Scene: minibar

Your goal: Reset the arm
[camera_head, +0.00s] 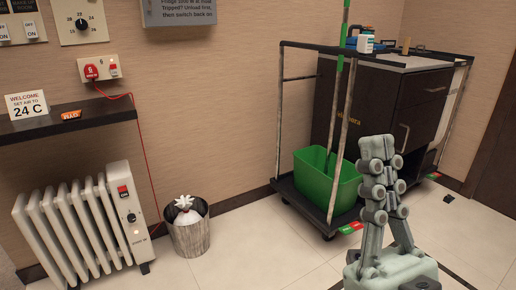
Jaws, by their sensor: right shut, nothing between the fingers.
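My right gripper (381,150) points upward in the lower right of the head view. Its fingers are together with nothing between them. It appears in front of the service cart (383,98) and touches nothing that I can see. My left gripper and arm are not in this view.
The dark cart carries a green bucket (318,187) and a white bottle (366,42). A white radiator (75,226) stands at the left, with a bin (190,238) beside it. A red cord (142,150) hangs from the wall socket (100,68). Floor between bin and gripper is clear.

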